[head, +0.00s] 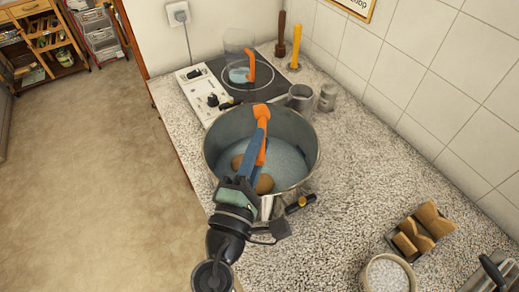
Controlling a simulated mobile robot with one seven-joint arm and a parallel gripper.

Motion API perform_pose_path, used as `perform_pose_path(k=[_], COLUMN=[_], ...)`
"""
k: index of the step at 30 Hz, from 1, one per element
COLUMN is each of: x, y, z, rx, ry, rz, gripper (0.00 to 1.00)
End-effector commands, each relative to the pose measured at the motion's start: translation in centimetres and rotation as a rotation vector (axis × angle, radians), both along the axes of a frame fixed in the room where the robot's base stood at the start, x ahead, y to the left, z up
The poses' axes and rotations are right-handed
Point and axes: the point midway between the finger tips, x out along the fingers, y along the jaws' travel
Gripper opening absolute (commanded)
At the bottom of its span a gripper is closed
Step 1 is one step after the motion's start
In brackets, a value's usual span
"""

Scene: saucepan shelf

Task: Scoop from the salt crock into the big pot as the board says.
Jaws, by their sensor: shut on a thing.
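The big pot (211,150) is a wide steel pot on the speckled counter, with pale bluish contents and brown rounded lumps inside. My gripper (240,184) is at the pot's near left rim and is shut on a blue-and-orange tool (247,157), apparently the scoop. The tool reaches over the pot's opening; I cannot make out its bowl or any load. The salt crock (367,272) is a round pale pot of white grains at the bottom right, well away from my gripper. The board (356,6) is on the wall at the top, mostly cut off; its full text is unreadable.
A dark hob (285,72) behind the pot carries a clear vessel with an orange handle. A grey metal cup (300,98) and small canister (328,97) stand near the pot's far right rim. Brown blocks (420,229) sit in a holder at right.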

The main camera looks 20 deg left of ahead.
Motion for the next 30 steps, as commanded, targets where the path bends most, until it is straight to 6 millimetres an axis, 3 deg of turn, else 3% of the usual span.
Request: perform_pose_path(k=[18, 30], x=[-0.18, -0.21], y=[0.35, 0.42], z=[-0.49, -0.32], rx=[-0.261, -0.306], ry=[-0.126, -0.148], rz=[-0.001, -0.001], gripper=[0.00, 0.00])
